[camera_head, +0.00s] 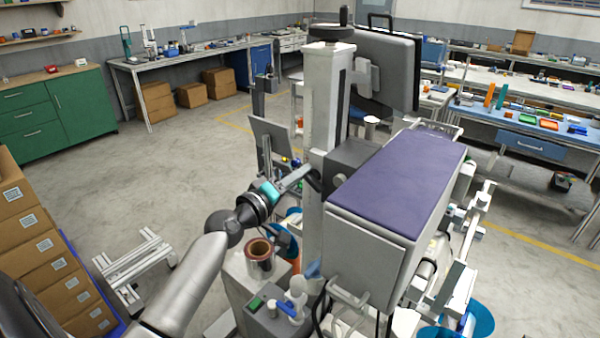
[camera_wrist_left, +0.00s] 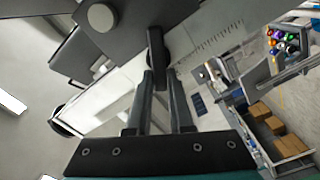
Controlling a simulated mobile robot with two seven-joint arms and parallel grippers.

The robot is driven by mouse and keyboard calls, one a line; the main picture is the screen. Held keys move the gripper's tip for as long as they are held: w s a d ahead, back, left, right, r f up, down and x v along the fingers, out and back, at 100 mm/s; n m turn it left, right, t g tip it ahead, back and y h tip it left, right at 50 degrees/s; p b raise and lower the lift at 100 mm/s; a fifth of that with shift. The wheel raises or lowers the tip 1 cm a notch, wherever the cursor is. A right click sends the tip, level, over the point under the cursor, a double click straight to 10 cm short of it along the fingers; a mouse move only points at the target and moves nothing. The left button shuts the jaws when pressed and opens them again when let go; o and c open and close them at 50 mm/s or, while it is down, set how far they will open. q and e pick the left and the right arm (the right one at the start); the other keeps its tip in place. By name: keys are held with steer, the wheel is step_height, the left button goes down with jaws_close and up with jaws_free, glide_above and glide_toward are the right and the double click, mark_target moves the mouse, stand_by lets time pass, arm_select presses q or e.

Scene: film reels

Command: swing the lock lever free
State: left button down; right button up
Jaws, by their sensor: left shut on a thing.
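My left gripper (camera_head: 303,175) reaches in from the left to the side of the pale machine column (camera_head: 322,110). In the left wrist view my left gripper (camera_wrist_left: 161,75) has its two fingers closed on the end of a dark bar, which looks like the lock lever (camera_wrist_left: 155,44). The lever's far end runs up to a dark housing at the top of that view. In the head view the lever is small and mostly hidden by the gripper and column. My right gripper is not in view.
A machine body with a purple top (camera_head: 400,180) stands right of the column. A copper-coloured roll (camera_head: 260,252) sits below my left wrist. Stacked cardboard boxes (camera_head: 40,255) stand at the left. Open floor lies at left.

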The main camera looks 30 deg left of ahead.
arm_select(q)
steer(key=n, duration=0.2)
steer(key=f+n, duration=0.1)
steer(key=n, duration=0.2)
steer(key=shift+d+f+n+p, duration=0.15)
steer(key=shift+f+n+p, duration=0.1)
steer(key=shift+n+p, duration=0.15)
stand_by(0.4)
steer(key=c, duration=0.8)
jaws_free()
steer(key=shift+r, duration=0.15)
steer(key=s+a+b, duration=0.1)
steer(key=s+b, duration=0.3)
steer(key=s, duration=1.1)
steer(key=shift+a, duration=0.15)
